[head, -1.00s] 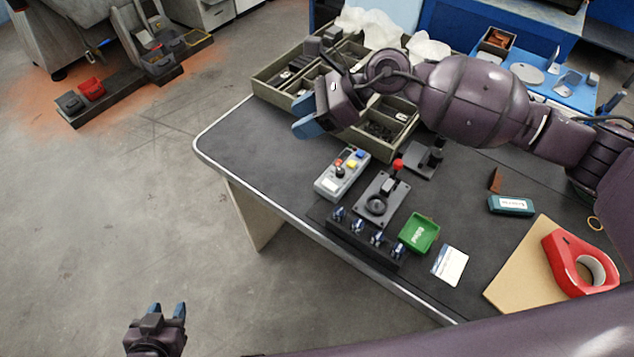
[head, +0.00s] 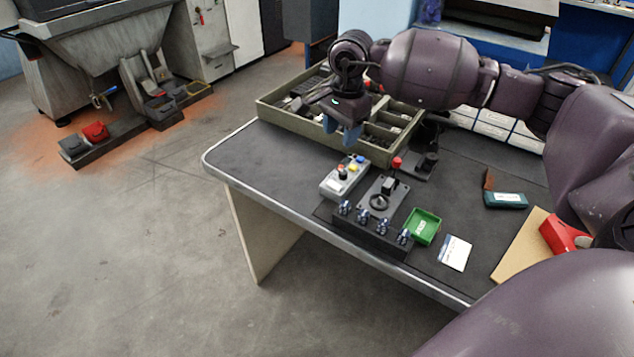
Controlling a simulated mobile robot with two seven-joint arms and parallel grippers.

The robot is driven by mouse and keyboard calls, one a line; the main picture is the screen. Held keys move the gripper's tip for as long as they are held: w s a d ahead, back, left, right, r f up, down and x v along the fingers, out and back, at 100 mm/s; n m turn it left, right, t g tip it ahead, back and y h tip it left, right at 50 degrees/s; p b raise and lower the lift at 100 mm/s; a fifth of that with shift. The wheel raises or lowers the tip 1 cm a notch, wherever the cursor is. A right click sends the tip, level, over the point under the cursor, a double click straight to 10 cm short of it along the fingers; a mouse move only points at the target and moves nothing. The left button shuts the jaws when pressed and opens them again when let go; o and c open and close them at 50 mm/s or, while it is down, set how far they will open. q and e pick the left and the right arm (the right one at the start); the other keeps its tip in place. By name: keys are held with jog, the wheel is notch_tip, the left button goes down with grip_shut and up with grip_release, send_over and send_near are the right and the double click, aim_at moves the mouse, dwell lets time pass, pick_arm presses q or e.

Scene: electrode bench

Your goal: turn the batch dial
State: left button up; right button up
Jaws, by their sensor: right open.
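No dial can be read as labelled batch. A grey plate (head: 394,196) on the bench carries a round black dial (head: 379,202) and a dark block. Beside it stands a light grey control box (head: 333,190) with yellow, blue and red buttons and a dark knob (head: 341,176). In front, a black strip (head: 372,238) holds several blue-and-silver knobs. My right gripper (head: 341,132) points down with blue fingertips apart and empty, behind and above the control box, near the parts tray, touching no control that I can see. My left gripper is out of view.
A divided olive parts tray (head: 283,119) stands behind the right gripper. A red-topped lever (head: 397,163), green tray (head: 425,227), white card (head: 455,252), teal box (head: 506,200) and red tape dispenser (head: 560,236) lie to the right. The bench's left end is clear.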

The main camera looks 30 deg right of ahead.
aim_at(343, 172)
jog(key=shift+s+d+f+n+g+h, duration=0.15)
jog(key=shift+d+f, duration=0.15)
jog(key=shift+f, duration=0.25)
jog(key=shift+s+d+f+n+g+h, duration=0.15)
jog(key=shift+d+f, duration=0.15)
jog(key=shift+f, duration=0.25)
notch_tip(343, 172, down, 8)
jog(key=shift+a+r+b, duration=0.1)
jog(key=shift+b, duration=0.6)
jog(key=shift+f, duration=0.6)
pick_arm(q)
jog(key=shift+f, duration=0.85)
pick_arm(e)
grip_shut()
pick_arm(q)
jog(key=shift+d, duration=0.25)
